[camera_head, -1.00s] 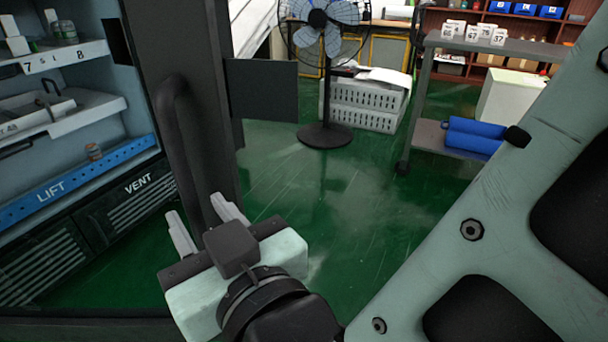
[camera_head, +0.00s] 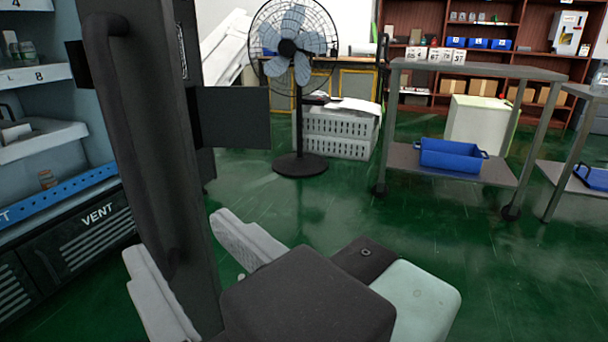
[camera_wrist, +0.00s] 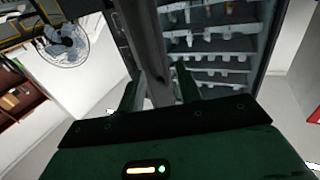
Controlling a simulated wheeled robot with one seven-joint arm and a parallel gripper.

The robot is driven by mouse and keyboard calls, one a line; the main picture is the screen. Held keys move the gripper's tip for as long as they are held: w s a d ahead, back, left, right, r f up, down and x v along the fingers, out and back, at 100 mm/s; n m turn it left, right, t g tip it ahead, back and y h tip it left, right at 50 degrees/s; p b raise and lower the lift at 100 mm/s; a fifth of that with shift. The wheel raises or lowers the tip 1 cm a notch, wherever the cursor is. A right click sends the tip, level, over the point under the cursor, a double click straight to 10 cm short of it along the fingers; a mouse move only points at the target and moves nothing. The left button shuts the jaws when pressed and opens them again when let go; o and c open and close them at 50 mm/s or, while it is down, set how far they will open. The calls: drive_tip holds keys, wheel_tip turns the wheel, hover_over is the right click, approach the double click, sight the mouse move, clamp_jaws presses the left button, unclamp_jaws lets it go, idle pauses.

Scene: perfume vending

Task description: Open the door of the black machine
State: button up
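The black machine (camera_head: 85,240) stands at the left, with shelves and a VENT grille showing. Its door post (camera_head: 165,110) is dark and upright, and carries a long dark bar handle (camera_head: 112,80). My gripper (camera_head: 205,268) is open, its two pale fingers apart at the lower part of the post, one on each side in the picture. In the wrist view a dark upright bar (camera_wrist: 146,50) runs between my gripper's fingers (camera_wrist: 158,92), with the lit shelves to its right.
A dark flat panel (camera_head: 233,117) juts right from the post. A standing fan (camera_head: 298,100) and a white crate (camera_head: 340,132) are behind it. A grey cart (camera_head: 480,72) holding a blue bin (camera_head: 450,155) is at the right. The green floor (camera_head: 400,235) between is clear.

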drive_tip(key=shift+b+v, duration=0.6)
drive_tip(key=shift+v, duration=0.45)
clamp_jaws()
